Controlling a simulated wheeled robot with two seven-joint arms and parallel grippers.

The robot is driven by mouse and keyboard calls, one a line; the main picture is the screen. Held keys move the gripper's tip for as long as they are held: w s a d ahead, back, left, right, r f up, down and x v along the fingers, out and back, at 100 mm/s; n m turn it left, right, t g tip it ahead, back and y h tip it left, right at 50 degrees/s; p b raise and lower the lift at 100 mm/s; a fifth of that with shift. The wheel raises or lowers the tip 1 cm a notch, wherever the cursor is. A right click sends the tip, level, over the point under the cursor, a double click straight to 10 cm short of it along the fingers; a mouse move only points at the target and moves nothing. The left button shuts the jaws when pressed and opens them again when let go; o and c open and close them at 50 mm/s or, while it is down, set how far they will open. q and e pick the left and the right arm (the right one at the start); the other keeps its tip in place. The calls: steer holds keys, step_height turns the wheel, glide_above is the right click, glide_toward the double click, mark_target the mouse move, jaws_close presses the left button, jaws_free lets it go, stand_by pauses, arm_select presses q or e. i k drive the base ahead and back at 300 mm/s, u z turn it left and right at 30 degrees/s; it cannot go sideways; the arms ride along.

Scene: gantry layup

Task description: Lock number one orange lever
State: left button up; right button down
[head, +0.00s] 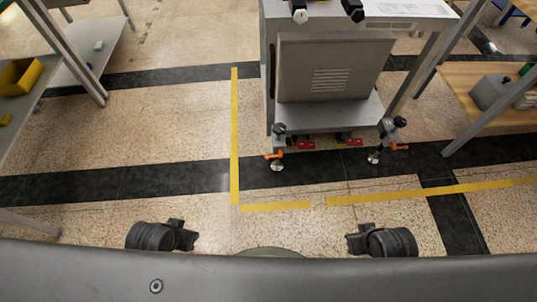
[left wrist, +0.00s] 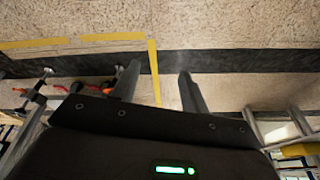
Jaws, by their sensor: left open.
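Two orange levers sit low on the front feet of a grey cart (head: 352,122). The left orange lever (head: 275,155) is on the left foot, and the right orange lever (head: 399,147) is on the right foot. No readable number shows which is number one. In the left wrist view an orange lever (left wrist: 40,84) shows small at the left edge. My left gripper (left wrist: 157,82) is open and empty there, its two fingers spread above the floor and apart from the cart. No fingers of my right gripper can be made out in the head view.
Yellow floor tape (head: 235,135) runs along the cart's left side and in front. Red parts (head: 305,145) lie under the cart. A shelf with a yellow bin (head: 20,76) is at left, a wooden-topped table (head: 470,78) at right. Floor before the cart is clear.

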mark_target(280, 156)
steer(key=z, duration=0.2)
steer(key=i, duration=0.85)
steer(key=z, duration=0.1)
